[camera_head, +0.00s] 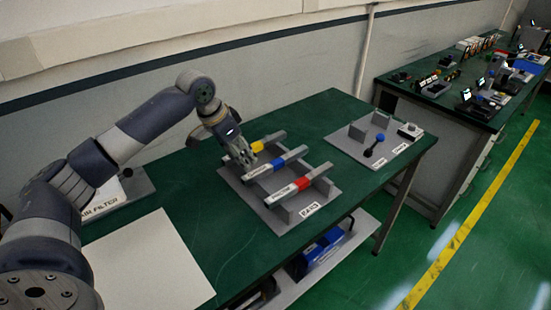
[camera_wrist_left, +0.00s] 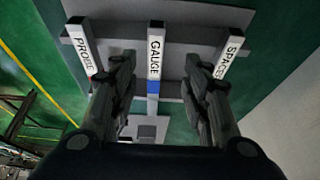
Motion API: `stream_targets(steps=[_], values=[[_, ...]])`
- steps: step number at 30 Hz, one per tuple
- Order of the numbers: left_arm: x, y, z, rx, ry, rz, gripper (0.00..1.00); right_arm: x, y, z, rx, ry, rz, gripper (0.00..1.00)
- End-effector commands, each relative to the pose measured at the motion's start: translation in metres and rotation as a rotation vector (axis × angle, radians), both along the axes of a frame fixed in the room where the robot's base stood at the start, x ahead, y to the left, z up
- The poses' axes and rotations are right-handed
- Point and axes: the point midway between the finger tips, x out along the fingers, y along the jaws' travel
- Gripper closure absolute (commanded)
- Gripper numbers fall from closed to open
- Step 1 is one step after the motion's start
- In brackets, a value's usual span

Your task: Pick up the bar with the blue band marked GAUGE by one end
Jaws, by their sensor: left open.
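The bar with the blue band (camera_head: 279,162) is the middle one of three parallel bars on a grey rack (camera_head: 262,207) on the green table. In the left wrist view the bar marked GAUGE (camera_wrist_left: 155,52) runs up the middle, with its blue band near the lower end of the label. My left gripper (camera_head: 246,161) is open and points down over the rack's left part, by the bars' left ends. In the wrist view its fingers (camera_wrist_left: 158,64) appear on either side of the GAUGE bar, apart from it. Nothing is held. My right gripper is not in view.
The yellow-banded bar (camera_head: 257,147) and red-banded bar (camera_head: 303,183) lie on either side; in the wrist view they read SPACER (camera_wrist_left: 231,52) and PROBE (camera_wrist_left: 82,48). A grey tray (camera_head: 345,147) stands to the right. A pale panel (camera_head: 150,265) lies at the front left.

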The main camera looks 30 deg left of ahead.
Motion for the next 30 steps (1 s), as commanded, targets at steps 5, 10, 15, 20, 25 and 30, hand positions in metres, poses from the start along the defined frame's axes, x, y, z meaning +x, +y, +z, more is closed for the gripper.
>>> stream_targets(steps=[5, 10, 15, 20, 25, 30], values=[[0.009, -0.004, -0.024, 0.000, 0.002, 0.000, 0.57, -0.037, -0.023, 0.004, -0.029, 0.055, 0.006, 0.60], [0.013, -0.007, -0.034, 0.001, 0.002, -0.001, 0.57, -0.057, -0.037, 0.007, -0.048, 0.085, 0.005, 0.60], [0.021, -0.012, -0.055, 0.000, 0.003, 0.000, 0.57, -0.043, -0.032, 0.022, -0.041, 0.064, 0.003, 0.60], [0.028, -0.015, -0.075, 0.001, 0.002, -0.001, 0.57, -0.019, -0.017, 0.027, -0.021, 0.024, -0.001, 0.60], [0.030, -0.015, -0.080, 0.002, -0.002, -0.001, 0.57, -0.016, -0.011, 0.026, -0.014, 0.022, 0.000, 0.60], [0.030, -0.015, -0.080, 0.002, -0.001, -0.001, 0.70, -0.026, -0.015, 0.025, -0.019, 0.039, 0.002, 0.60]])
